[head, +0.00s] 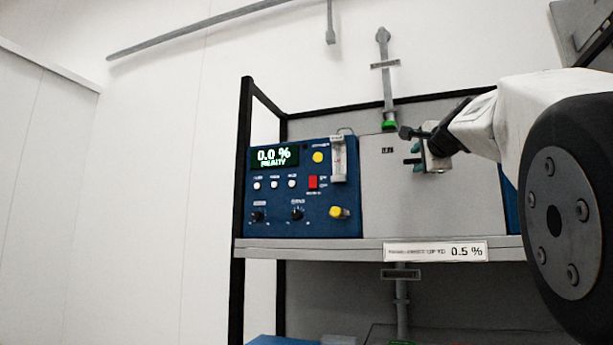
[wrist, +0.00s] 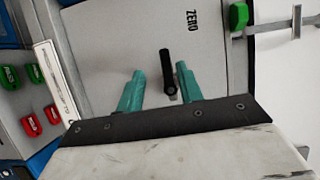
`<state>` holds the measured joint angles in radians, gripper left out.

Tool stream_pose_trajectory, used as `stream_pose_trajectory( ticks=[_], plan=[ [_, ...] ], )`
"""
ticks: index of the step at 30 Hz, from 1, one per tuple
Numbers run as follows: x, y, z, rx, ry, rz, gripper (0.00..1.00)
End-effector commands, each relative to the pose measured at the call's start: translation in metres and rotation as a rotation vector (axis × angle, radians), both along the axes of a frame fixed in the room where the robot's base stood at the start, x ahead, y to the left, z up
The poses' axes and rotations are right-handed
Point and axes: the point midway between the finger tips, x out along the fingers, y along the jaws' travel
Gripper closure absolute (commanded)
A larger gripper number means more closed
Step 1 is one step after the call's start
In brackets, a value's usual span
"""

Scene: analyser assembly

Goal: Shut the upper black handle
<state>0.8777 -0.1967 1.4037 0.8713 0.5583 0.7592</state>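A black handle (wrist: 168,77) sticks out from the grey panel (wrist: 110,45) marked ZERO in the wrist view. My gripper (wrist: 160,72) has two teal fingers, spread apart. The handle shows between them, closer to the right finger; I cannot tell whether it touches. In the head view my gripper (head: 411,148) is in front of the right part of the grey panel (head: 385,205), below a green fitting (head: 389,125). The handle is hard to make out there among the dark gripper parts.
A blue analyser (head: 285,215) reading 0.0 % stands left on the shelf (head: 310,246). A grey pipe (head: 386,80) comes down to the green fitting. Green (wrist: 33,73) and red (wrist: 52,112) knobs show at the wrist view's left. A black post (head: 241,170) bounds the rack's left.

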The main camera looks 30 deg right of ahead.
Motion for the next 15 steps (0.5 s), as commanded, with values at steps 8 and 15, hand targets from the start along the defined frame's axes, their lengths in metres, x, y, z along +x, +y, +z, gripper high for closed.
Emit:
stream_pose_trajectory(
  ticks=[8,15],
  plan=[
    [0.027,-0.021,0.006,0.008,-0.023,-0.012,0.64],
    [0.057,-0.036,0.007,0.007,-0.022,-0.012,0.64]
  ],
)
